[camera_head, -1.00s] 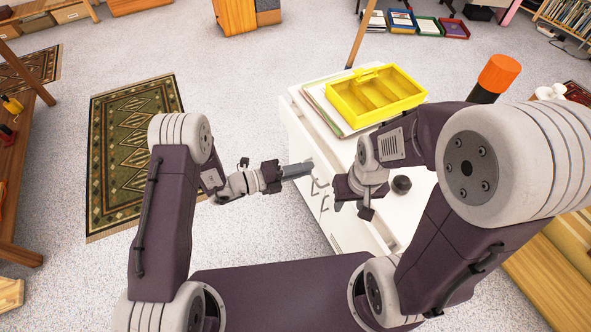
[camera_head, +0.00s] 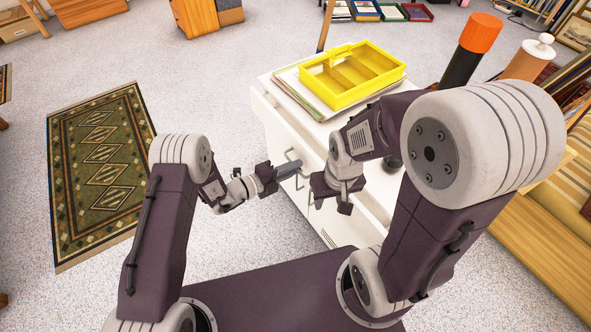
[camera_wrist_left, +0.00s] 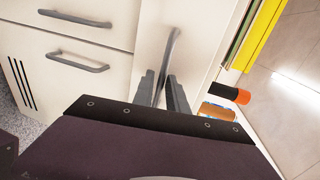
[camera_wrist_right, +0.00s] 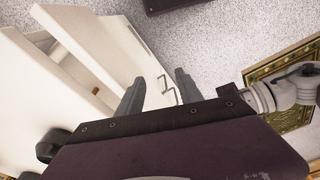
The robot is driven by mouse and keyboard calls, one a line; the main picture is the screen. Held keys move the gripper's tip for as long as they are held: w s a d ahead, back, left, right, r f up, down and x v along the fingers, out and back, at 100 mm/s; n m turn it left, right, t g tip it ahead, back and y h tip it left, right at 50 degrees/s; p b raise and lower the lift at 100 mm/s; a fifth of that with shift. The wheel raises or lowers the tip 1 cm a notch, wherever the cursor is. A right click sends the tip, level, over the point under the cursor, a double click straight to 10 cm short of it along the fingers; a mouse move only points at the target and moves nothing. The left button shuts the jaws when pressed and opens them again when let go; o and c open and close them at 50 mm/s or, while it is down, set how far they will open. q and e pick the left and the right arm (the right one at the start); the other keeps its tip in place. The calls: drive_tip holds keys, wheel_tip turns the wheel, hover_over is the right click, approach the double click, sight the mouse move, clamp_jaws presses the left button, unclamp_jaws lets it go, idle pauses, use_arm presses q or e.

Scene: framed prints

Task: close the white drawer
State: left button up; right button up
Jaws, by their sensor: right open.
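The white cabinet (camera_head: 265,108) stands ahead with handled drawer fronts. In the right wrist view, a white drawer (camera_wrist_right: 128,52) stands pulled out, its inside partly visible, with a handle (camera_wrist_right: 164,85) on its front. My left gripper (camera_head: 296,166) is at the drawer front. In the left wrist view, its fingers (camera_wrist_left: 163,80) are close together around the lower part of an upright-looking handle (camera_wrist_left: 172,45); their contact is partly hidden. My right gripper (camera_wrist_right: 158,86) is open and empty above the drawer front. In the head view, its hand (camera_head: 335,195) hides part of the drawer.
A yellow divided tray (camera_head: 352,76) lies on papers on the cabinet top. An orange-capped dark cylinder (camera_head: 481,34) stands behind my right arm. A green patterned rug (camera_head: 100,160) lies on the open floor at left. A striped seat (camera_head: 560,190) is at right.

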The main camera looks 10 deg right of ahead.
use_arm(q)
drive_tip(key=shift+w+d, duration=0.15)
drive_tip(key=shift+d, duration=0.3)
clamp_jaws()
drive_tip(key=shift+f, duration=0.1)
idle(1.1)
